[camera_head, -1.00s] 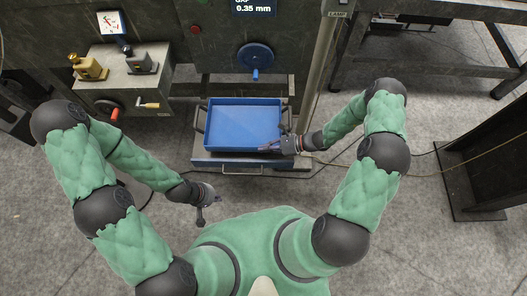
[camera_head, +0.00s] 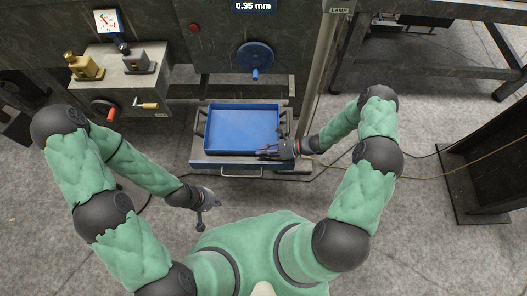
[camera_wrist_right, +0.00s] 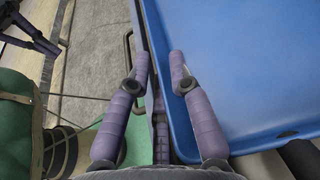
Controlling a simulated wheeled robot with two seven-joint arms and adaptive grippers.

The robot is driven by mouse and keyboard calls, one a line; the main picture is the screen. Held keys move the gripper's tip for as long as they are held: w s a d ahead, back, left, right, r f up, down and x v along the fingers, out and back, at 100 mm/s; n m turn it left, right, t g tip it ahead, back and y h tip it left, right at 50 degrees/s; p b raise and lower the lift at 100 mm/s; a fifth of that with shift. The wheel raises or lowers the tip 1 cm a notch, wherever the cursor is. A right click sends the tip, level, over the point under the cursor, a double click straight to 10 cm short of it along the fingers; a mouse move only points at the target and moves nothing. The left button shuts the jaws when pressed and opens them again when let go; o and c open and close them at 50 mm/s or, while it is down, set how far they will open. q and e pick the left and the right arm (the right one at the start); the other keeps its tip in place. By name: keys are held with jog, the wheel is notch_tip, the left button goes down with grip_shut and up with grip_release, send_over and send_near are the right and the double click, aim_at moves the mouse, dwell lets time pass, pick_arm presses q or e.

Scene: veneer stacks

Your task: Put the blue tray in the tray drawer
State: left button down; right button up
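The blue tray (camera_head: 242,128) is a shallow rectangle with dark side handles, below the blue handwheel in the head view. It lies over the grey tray drawer (camera_head: 205,164), whose front handle (camera_head: 241,173) faces me; I cannot tell whether it is seated inside. My right gripper (camera_head: 265,153) is at the tray's near right edge. In the right wrist view its fingers (camera_wrist_right: 158,58) are apart and straddle the rim of the tray (camera_wrist_right: 240,60), one outside and one inside. My left gripper (camera_head: 203,222) hangs over the floor, away from the tray; its opening is unclear.
A machine with a blue handwheel (camera_head: 255,57) stands behind the tray. A post (camera_head: 318,75) rises just right of the drawer. Cables cross the floor at the right, and a dark stand (camera_head: 480,180) is beyond.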

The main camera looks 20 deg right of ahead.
dwell(0.3)
jog(key=shift+d+r, duration=0.1)
jog(key=shift+r, duration=0.1)
jog(key=p+v, duration=0.3)
jog(key=v, duration=0.8)
jog(key=shift+d, duration=0.25)
jog(key=s+a+f+n+g+h, duration=0.3)
jog(key=s+a+n+g+h, duration=0.35)
jog(key=s+a+n, duration=0.35)
jog(key=s+a+r+n+t+h, duration=0.2)
jog(key=s+a+r+n+t, duration=0.1)
jog(key=n, duration=0.5)
jog(key=shift+a+r+n, duration=0.25)
jog(key=shift+r+n, duration=0.1)
jog(key=shift+n, duration=0.05)
jog(key=shift+s+h, duration=0.25)
